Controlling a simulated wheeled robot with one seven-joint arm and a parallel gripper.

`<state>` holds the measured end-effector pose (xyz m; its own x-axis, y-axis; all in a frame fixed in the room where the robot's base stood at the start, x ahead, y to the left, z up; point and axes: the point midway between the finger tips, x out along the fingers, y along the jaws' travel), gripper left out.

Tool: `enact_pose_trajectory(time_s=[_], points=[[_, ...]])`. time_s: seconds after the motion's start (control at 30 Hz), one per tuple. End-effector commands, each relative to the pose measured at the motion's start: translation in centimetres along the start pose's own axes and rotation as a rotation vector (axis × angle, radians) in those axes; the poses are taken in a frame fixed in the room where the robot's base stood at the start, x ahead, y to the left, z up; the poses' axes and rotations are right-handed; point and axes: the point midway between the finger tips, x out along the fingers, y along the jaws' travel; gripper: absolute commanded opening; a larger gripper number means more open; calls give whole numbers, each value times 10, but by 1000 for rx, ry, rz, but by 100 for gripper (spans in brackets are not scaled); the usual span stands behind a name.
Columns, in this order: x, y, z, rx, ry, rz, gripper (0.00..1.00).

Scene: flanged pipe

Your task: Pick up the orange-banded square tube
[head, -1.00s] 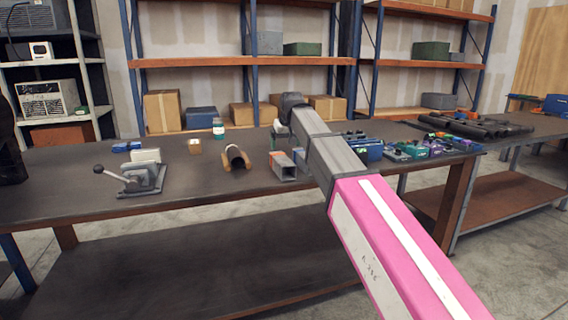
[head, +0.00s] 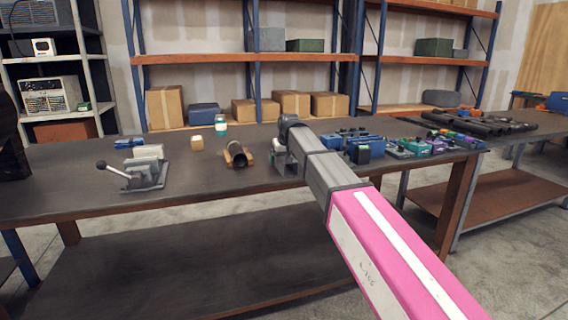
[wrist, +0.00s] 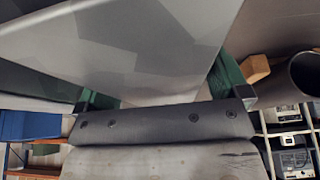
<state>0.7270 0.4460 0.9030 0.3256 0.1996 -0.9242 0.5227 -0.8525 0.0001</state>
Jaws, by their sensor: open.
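The square tube (head: 288,167) lies on the workbench in the head view, partly hidden behind my gripper and arm. Its orange band does not show now. In the wrist view a large grey face, which looks like the tube (wrist: 130,50), fills the space in front of the palm. My gripper (head: 283,153) is down at the tube. In the wrist view my gripper (wrist: 162,88) is open, with a green finger on either side of the grey face. Whether the fingers touch it I cannot tell.
A dark pipe (head: 236,153) in a wooden cradle stands just left of the tube; it also shows in the wrist view (wrist: 306,75). A grey lever tool (head: 140,174) sits further left. Blue and green boxes (head: 363,147) crowd the right. A jar (head: 220,127) stands behind. The front left bench is clear.

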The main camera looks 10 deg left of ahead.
Motion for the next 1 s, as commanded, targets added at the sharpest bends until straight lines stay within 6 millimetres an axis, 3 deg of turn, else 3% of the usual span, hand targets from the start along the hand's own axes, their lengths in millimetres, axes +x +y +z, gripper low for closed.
enact_pose_trajectory(time_s=[0.27,0.4,0.5,0.8,1.0], points=[[4,0,0,0,1,0,90],[4,0,0,0,1,0,45],[3,0,0,0,2,0,17],[0,0,-2,0,2,0,17],[-23,0,-12,0,4,0,17]])
